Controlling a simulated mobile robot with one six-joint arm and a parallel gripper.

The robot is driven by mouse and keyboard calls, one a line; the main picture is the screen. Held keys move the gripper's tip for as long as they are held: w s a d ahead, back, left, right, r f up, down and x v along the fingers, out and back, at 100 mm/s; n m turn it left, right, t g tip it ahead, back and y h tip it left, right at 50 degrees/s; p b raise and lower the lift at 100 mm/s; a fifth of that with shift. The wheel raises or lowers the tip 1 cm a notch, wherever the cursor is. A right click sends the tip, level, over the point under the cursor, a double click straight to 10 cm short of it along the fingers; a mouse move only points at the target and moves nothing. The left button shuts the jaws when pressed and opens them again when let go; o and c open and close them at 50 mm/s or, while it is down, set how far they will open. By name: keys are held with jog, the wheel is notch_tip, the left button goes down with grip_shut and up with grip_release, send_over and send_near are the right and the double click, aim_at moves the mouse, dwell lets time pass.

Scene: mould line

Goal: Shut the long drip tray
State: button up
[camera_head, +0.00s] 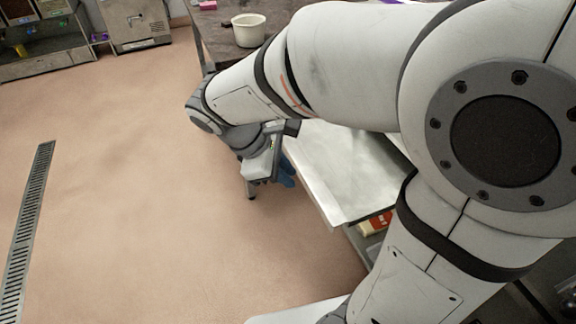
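The long drip tray (335,180) is a flat, pale metal tray that sticks out over the floor on the left side of the workbench. Its far part and right side are hidden behind my arm. My gripper (268,182) hangs at the near left of the picture's middle, beside the tray's left edge. Blue parts show at the gripper's right side, close to the tray edge. I cannot tell whether the gripper touches the tray, and its fingers are too small and hidden to judge their opening.
A dark table (222,38) with a white pot (249,30) stands behind my arm. A red and yellow item (374,222) lies below the tray's near corner. Cabinets (138,24) stand at the back left. The floor (130,190) at left is clear, with a drain grate (27,232).

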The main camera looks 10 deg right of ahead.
jog(key=w+a+f+n+h+b, duration=0.1)
jog(key=a+f+n+b, duration=0.1)
jog(key=f, duration=0.1)
jog(key=w+a+f+n+t+h+b, duration=0.1)
jog(key=a+f+n+b, duration=0.1)
jog(key=f, duration=0.1)
jog(key=w+a+f+n+h+b, duration=0.1)
jog(key=f+n+b, duration=0.1)
jog(key=f, duration=0.2)
jog(key=shift+w+a+t+b, duration=0.2)
jog(key=shift+a+t+b, duration=0.1)
jog(key=shift+a+b, duration=0.1)
grip_shut()
jog(key=b, duration=0.3)
send_near(312, 198)
jog(key=x, duration=0.6)
jog(key=shift+f, duration=0.1)
